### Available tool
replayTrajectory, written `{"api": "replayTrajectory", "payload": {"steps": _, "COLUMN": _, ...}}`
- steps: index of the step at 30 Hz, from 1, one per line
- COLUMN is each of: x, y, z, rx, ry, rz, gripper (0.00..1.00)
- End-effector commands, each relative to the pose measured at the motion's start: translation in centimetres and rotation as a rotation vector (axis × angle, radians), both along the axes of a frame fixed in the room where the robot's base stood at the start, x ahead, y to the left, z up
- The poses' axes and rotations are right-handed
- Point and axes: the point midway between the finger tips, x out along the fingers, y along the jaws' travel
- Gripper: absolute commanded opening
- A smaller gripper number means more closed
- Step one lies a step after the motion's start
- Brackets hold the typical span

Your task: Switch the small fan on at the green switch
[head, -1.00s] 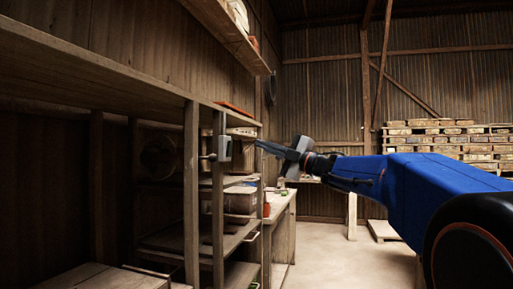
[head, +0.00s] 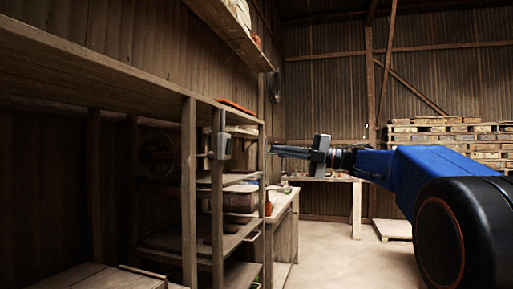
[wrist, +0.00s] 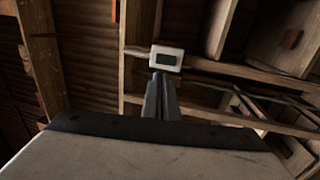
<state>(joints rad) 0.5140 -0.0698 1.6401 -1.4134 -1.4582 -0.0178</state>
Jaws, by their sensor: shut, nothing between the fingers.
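A pale switch box (head: 224,146) is fixed to a wooden post of the shelving in the head view. In the wrist view, the green switch (wrist: 167,59) shows as a dark green rectangle on its white box, just beyond my fingertips. My gripper (head: 272,149) is shut and empty, pointing left toward the box with a clear gap in the head view. It also shows in the wrist view (wrist: 159,76), slightly below the box. A dim round shape (head: 157,154) in the shelving may be the small fan; whether it turns cannot be told.
Wooden shelves (head: 205,243) and posts fill the left. An upper shelf (head: 228,36) hangs above. A workbench (head: 284,222) stands behind the shelving, and stacked pallets (head: 450,135) are at the back right. The floor (head: 330,250) in the middle is clear.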

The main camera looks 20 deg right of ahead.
Motion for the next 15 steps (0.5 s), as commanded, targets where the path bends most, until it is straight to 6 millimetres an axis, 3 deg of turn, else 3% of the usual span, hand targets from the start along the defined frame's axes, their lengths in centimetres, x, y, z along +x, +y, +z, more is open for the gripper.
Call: {"api": "replayTrajectory", "payload": {"steps": 15, "x": 4.1, "y": 5.9, "z": 1.1, "rx": 0.001, "ry": 0.000, "rz": 0.003, "gripper": 0.00}}
